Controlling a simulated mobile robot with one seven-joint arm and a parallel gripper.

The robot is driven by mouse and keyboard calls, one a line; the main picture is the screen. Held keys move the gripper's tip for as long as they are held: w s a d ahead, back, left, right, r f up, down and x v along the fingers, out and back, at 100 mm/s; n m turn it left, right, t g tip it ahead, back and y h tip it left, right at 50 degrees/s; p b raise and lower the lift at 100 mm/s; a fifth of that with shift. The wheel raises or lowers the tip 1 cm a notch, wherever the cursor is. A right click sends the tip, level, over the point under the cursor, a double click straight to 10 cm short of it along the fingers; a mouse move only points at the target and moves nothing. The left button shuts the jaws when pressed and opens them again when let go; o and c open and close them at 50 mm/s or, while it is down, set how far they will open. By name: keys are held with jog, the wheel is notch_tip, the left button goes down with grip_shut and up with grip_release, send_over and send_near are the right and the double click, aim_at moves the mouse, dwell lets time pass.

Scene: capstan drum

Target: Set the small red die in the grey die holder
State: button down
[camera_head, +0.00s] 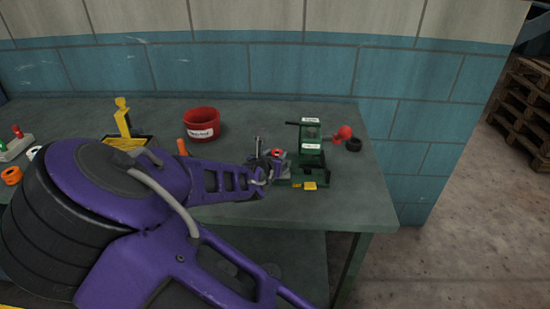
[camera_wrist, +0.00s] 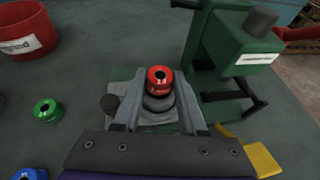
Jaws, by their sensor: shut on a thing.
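The small red die (camera_wrist: 159,77) is a short red ring with a dark hole, upright between the fingertips of my gripper (camera_wrist: 158,84). It lies right over a round dark grey piece, which looks like the die holder (camera_wrist: 158,104); I cannot tell whether the die is seated or just above it. My gripper is shut on the die. In the head view the red die (camera_head: 277,152) shows as a small red spot at my gripper (camera_head: 268,166), by the green press. My fingers hide part of the holder there.
The green press (camera_head: 311,150) stands close on the right, with a yellow block (camera_head: 309,186) at its base. A red bin (camera_head: 202,124) stands at the back. A green die (camera_wrist: 47,110) and a blue die (camera_wrist: 31,174) lie left on the table.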

jog(key=shift+f, duration=0.1)
jog(key=shift+f, duration=0.45)
jog(key=shift+c, duration=2.3)
grip_release()
jog(key=shift+r, duration=0.1)
jog(key=shift+r, duration=0.2)
jog(key=p+v, duration=0.3)
jog(key=v, duration=0.9)
jog(key=shift+r+p, duration=0.25)
jog(key=shift+p, duration=0.05)
